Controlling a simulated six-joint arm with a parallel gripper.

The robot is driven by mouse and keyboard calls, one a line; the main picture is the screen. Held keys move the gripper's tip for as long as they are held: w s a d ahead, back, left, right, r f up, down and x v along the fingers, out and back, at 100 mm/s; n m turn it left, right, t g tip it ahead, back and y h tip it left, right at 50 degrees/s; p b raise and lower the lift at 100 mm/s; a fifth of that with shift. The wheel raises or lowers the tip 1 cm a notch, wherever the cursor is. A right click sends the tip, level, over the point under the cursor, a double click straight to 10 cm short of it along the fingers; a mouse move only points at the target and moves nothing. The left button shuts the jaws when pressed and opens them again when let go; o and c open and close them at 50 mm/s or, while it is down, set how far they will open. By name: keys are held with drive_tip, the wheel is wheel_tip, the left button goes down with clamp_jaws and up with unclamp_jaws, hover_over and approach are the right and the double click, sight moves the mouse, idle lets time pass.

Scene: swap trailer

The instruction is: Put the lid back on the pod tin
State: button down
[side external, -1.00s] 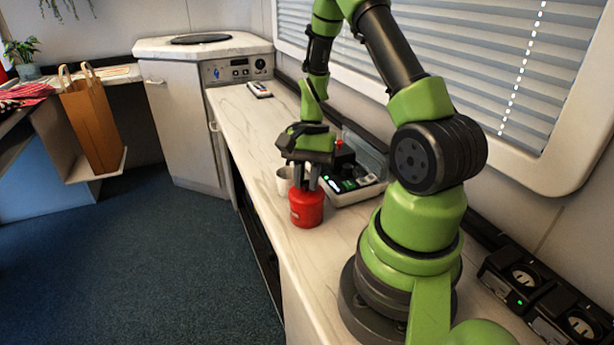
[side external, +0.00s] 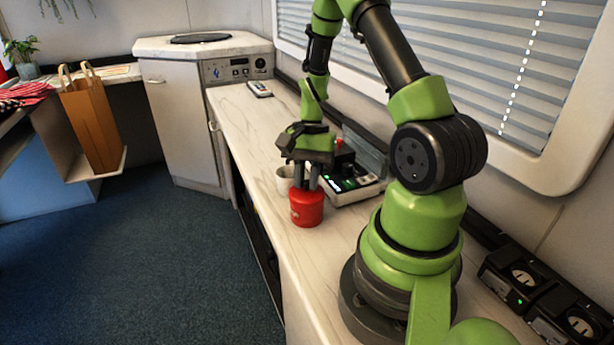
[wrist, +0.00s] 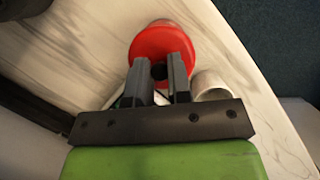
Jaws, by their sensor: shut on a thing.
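The red pod tin (side external: 307,210) stands upright on the marble-patterned counter, near its front edge. Its round red lid shows from above in the wrist view (wrist: 160,42), at the top of the tin. My gripper (side external: 307,186) points down right over the tin, and its fingers (wrist: 159,70) are shut on the dark knob (wrist: 159,71) at the lid's middle. The lid appears to sit on the tin's top; whether it is fully seated I cannot tell.
A white cup (side external: 284,180) stands close beside the tin. A device with a lit panel (side external: 352,187) is behind it, to the right. A remote (side external: 259,89) lies farther along the counter (side external: 243,124). The front edge is close to the tin.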

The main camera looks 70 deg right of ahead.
drive_tip(key=shift+f, duration=0.1)
idle(0.7)
drive_tip(key=shift+c, duration=2.4)
unclamp_jaws()
drive_tip(key=shift+r, duration=3.5)
clamp_jaws()
drive_tip(key=shift+f, duration=0.15)
